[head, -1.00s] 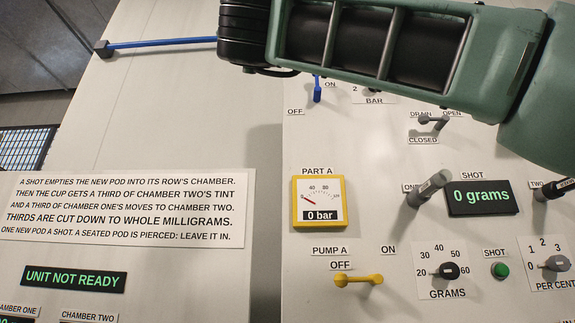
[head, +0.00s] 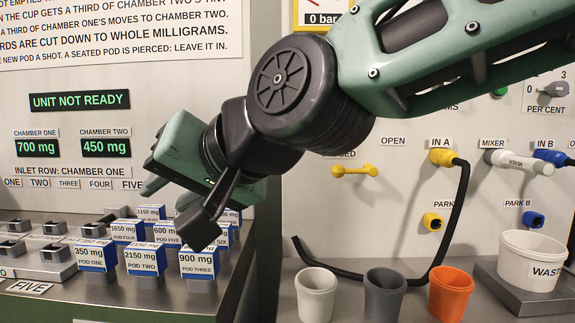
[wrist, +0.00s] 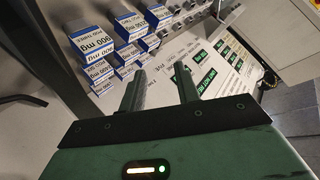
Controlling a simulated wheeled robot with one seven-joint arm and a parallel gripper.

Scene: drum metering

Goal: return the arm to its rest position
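My arm reaches in from the upper right in the head view, green and black. My gripper shows in part at its left end; one finger (head: 153,187) points left and down, above the pod counter. In the wrist view both fingers of my gripper (wrist: 158,84) stand apart with nothing between them. Several white and blue pods stand beyond the fingers, among them pod one (head: 96,256), pod two (head: 145,259) and pod three (head: 197,260). My arm hides part of the pods behind it in the head view.
A panel reads UNIT NOT READY (head: 79,101). A yellow handle (head: 354,170), a black hose (head: 452,220) and plugs are on the right panel. White (head: 316,296), grey (head: 384,296) and orange (head: 450,294) cups and a WASTE bucket (head: 531,262) stand below.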

